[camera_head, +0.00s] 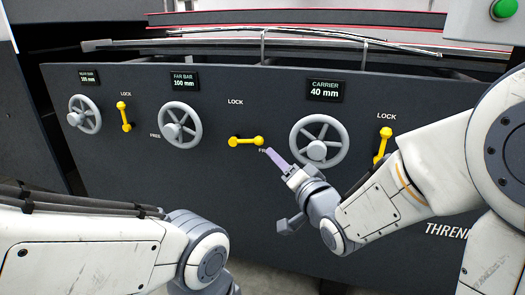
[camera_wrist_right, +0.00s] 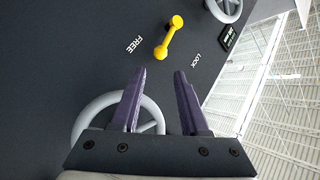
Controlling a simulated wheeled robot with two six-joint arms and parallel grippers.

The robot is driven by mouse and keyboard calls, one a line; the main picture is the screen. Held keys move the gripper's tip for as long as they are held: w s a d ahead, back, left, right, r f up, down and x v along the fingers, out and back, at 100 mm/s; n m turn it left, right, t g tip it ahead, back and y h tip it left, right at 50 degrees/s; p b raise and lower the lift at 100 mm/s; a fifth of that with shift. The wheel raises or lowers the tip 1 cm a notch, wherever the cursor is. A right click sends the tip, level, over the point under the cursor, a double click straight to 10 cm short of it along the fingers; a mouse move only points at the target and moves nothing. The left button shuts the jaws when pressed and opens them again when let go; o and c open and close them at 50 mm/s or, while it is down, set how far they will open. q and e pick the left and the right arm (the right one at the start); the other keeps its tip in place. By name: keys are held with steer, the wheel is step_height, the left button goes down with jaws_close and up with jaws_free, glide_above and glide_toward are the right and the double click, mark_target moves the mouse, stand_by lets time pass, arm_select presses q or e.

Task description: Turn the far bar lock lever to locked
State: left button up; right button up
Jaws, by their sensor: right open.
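The far bar lock lever (camera_head: 246,141) is yellow and lies about horizontal on the dark panel, its right end near the FREE mark. The LOCK mark is above it. In the right wrist view the lever (camera_wrist_right: 168,38) is beyond the fingertips, clear of them. My right gripper (camera_head: 272,156) is just below and right of the lever in the head view, over the panel near the carrier handwheel. In the wrist view its two purple fingers (camera_wrist_right: 161,74) are apart with nothing between them. My left arm shows at lower left, but its gripper is out of view.
The far bar handwheel (camera_head: 178,125) is left of the lever. The carrier handwheel (camera_head: 319,141) is to the right, close to my right gripper. Other yellow levers are at the near bar (camera_head: 124,117) and carrier (camera_head: 383,146). Rails run above the panel.

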mark_target(262, 142)
steer(key=p+x, duration=0.5)
steer(key=x, duration=0.5)
steer(key=shift+r, duration=0.1)
jaws_close()
stand_by(1.2)
